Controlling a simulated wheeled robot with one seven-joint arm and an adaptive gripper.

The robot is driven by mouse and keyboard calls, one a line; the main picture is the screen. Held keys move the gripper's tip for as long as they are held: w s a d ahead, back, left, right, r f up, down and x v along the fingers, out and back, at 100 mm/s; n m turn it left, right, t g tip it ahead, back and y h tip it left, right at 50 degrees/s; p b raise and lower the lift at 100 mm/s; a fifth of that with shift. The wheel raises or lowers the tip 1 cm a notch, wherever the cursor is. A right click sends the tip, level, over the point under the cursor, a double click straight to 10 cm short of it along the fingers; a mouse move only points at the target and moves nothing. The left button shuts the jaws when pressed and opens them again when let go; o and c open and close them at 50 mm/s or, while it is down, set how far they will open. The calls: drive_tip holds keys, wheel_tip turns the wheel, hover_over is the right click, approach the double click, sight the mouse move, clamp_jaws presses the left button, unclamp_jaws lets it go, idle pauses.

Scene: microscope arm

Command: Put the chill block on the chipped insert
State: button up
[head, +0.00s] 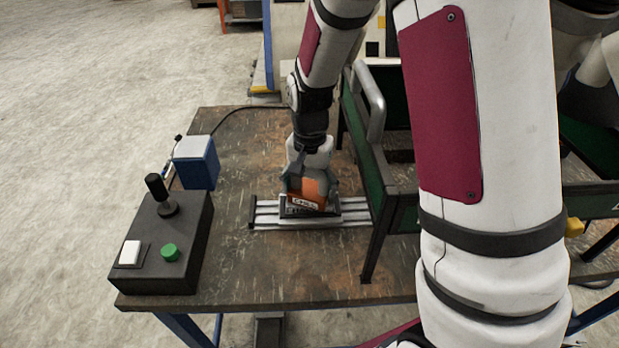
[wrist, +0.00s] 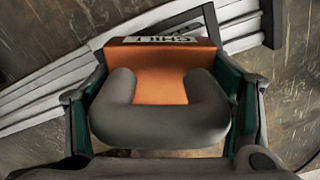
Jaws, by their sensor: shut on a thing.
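The chill block (head: 310,190) is orange with a white "CHILL" label. In the wrist view the block (wrist: 160,65) has a thick grey U-shaped handle toward me, and my gripper (wrist: 162,105) is shut on it with a finger on each side. In the head view my gripper (head: 309,180) points down with the block at a silver slotted rail fixture (head: 268,214) on the table. I cannot tell whether the block rests on the fixture or hangs just above it. The chipped insert cannot be made out; the block and gripper cover the middle of the fixture.
A control box (head: 160,245) with a joystick, a white switch and a green button stands at the table's left front. A blue and white box (head: 196,162) is behind it. A dark green frame (head: 372,180) stands close right of the fixture. The wooden table (head: 290,270) is clear in front.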

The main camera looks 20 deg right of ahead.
drive_tip(key=shift+f, duration=0.1)
drive_tip(key=shift+f, duration=0.15)
drive_tip(key=o, duration=1.9)
drive_tip(key=shift+o, duration=0.2)
wheel_tip(320, 180, up, 12)
drive_tip(key=shift+r+p, duration=0.1)
drive_tip(key=shift+p, duration=0.25)
